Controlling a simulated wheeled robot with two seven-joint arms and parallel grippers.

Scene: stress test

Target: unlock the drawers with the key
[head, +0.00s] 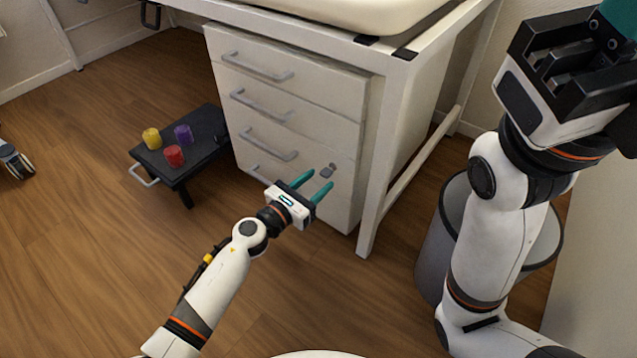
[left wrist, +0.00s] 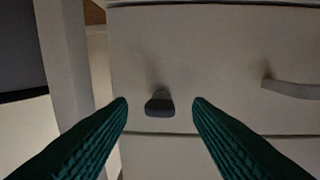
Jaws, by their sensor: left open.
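A white drawer cabinet (head: 290,125) with several stacked drawers and grey bar handles stands under a desk. All its drawers look closed. A small grey key (head: 328,171) sticks out of the cabinet front near its right edge. My left gripper (head: 321,179) is open, its teal fingers pointing at the cabinet front by the key. In the left wrist view the dark key head (left wrist: 160,104) shows in the gap between the two fingertips (left wrist: 160,101), not gripped. The lock behind the key is hard to make out. My right gripper is only partly in view at the top right.
A low black table (head: 205,150) with yellow, purple and red cups stands left of the cabinet. A white desk leg (head: 380,170) rises just right of the cabinet front. A grey bin (head: 435,250) stands farther right, behind my right arm.

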